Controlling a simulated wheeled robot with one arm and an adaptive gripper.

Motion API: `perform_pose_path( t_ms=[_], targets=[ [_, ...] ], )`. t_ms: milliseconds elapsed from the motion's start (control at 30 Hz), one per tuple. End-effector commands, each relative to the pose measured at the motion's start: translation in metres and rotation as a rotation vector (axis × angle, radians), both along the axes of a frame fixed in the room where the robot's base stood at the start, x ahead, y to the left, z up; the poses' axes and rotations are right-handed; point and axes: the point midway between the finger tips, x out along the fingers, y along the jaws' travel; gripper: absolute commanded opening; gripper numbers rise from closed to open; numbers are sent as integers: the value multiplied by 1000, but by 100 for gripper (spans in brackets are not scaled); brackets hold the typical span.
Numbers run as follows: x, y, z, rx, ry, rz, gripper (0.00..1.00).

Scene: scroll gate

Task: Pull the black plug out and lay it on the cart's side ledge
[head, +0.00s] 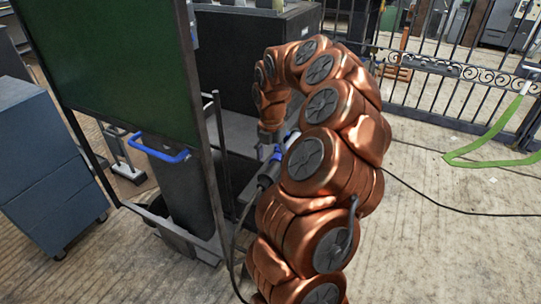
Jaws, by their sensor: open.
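A black plug (268,174) with blue parts at its upper end sits just left of my arm, near the middle of the head view. A dark cable runs down from it. My gripper (270,139) points down close above the plug's blue end; its fingers are small and partly hidden, and I cannot tell whether they touch it. Nothing is seen held in it. A dark cart-like unit (232,60) stands behind, with a grey ledge-like surface (238,128) low on its near side. My copper arm hides part of this area.
A green board (115,65) in a dark frame stands left of my gripper, with a blue handle (160,148) below it. A blue-grey cabinet (45,165) is at far left. An iron gate (450,85), a green strap (490,145) and a black cable (450,208) are at right.

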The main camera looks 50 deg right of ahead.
Motion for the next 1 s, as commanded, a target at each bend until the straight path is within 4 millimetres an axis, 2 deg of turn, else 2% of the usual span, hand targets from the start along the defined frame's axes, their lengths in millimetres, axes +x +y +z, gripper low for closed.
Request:
perform_pose_path(
  t_ms=[200, 400, 533, 767, 1000],
  targets=[
    [-2, 1, -32, 5, 6, -1, 70],
    [0, 0, -56, 2, 2, -2, 70],
    [-1, 1, -62, 2, 2, -1, 70],
    [0, 1, -62, 2, 1, -1, 70],
    [0, 1, -63, 2, 1, -1, 46]
  ],
)
